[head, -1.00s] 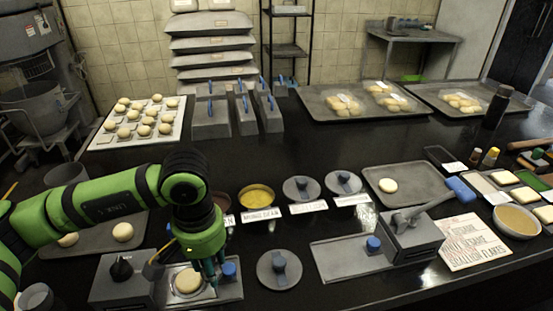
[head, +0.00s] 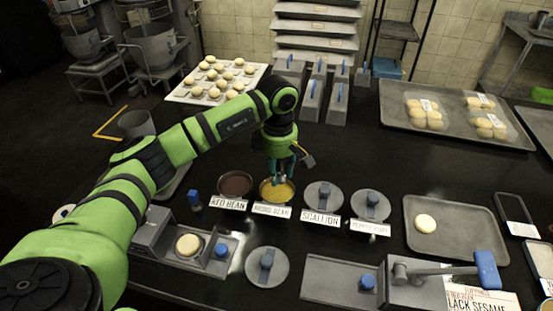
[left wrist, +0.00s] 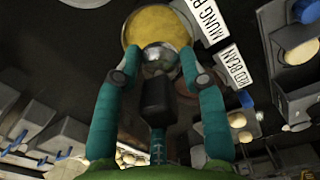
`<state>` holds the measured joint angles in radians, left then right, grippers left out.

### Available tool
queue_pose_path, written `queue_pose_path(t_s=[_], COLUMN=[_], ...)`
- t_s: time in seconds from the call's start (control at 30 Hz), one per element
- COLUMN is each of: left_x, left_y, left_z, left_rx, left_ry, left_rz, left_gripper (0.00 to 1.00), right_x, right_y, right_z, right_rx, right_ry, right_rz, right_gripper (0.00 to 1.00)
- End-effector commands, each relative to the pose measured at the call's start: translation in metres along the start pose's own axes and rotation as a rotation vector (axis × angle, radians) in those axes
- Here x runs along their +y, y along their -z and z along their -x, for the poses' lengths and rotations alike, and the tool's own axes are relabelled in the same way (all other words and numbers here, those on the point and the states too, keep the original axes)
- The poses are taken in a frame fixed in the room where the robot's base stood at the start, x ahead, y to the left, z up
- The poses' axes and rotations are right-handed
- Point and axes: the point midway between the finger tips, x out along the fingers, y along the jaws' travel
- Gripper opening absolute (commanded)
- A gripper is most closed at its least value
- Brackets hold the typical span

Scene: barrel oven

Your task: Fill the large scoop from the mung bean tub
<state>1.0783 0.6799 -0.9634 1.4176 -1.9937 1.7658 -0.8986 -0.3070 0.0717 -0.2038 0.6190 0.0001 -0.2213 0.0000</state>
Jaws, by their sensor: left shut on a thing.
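The mung bean tub (head: 277,193) is a round bowl of yellow filling behind its MUNG BEAN label (head: 271,211). It also shows at the top of the left wrist view (left wrist: 150,22). My left gripper (head: 281,175) points down over the tub's far side. In the left wrist view its two teal fingers (left wrist: 159,60) are closed around the large scoop, whose shiny metal bowl (left wrist: 157,52) overlaps the tub's rim and whose dark handle (left wrist: 158,103) lies between the fingers. I cannot tell if the scoop touches the filling. My right gripper is out of view.
The red bean tub (head: 235,184) stands open just left. Lidded tubs, scallion (head: 323,195) and another (head: 371,205), stand to the right. A loose grey lid (head: 267,266) and a press with a dough round (head: 188,245) are nearer.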

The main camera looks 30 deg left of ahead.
Motion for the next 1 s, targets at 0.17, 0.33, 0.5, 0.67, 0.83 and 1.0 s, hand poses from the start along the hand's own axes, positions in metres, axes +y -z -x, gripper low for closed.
queue_pose_path(t_s=[0.17, 0.33, 0.5, 0.67, 0.83, 1.0], left_x=[0.006, 0.007, 0.006, 0.006, 0.006, 0.006], left_y=[0.008, 0.010, 0.010, 0.010, 0.009, 0.009], left_z=[-0.003, -0.010, -0.024, -0.041, -0.057, -0.063], left_rx=[-0.001, 0.000, 0.000, -0.001, -0.001, -0.002], left_ry=[-0.002, -0.003, -0.002, -0.002, -0.003, -0.004], left_rz=[0.147, 0.165, 0.163, 0.162, 0.161, 0.160], left_gripper=[0.12, 0.12, 0.12, 0.12, 0.12, 0.12], right_x=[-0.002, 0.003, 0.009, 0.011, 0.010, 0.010], right_y=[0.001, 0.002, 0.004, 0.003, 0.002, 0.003], right_z=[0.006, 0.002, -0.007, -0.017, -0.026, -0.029], right_rx=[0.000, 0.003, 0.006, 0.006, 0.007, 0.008], right_ry=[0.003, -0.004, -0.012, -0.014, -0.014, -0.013], right_rz=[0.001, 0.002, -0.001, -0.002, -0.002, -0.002], right_gripper=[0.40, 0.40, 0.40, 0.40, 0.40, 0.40])
